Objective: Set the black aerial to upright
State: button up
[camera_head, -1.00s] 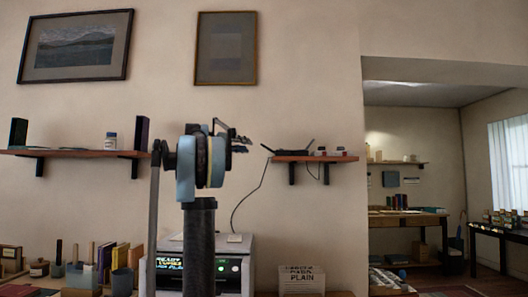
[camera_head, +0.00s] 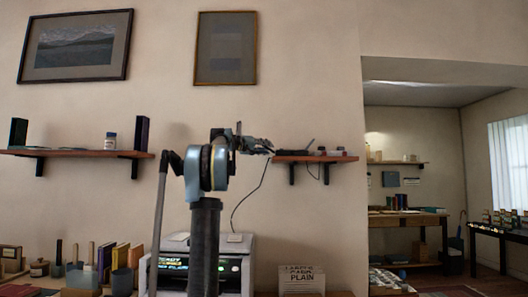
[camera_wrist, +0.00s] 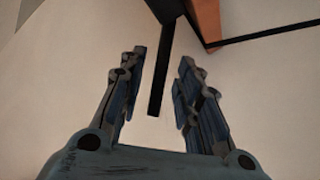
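The black aerial (camera_wrist: 158,75) shows in the wrist view as a straight dark bar coming from a black body at the top. Its free end lies between my two fingers, with a gap on each side. My gripper (camera_wrist: 155,75) is open around it and does not visibly touch it. In the head view my gripper (camera_head: 268,147) is at the left end of the small wall shelf and hides the left part of the black device (camera_head: 295,152). Another thin black bar (camera_head: 309,144) on the device slants up to the right.
The small wooden shelf (camera_head: 340,158) has black brackets and small jars (camera_head: 322,151) at its right. A dark cable (camera_head: 249,193) hangs below its left end. A printer (camera_head: 232,258) stands lower down. The wall around the gripper is clear.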

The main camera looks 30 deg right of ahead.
grip_shut()
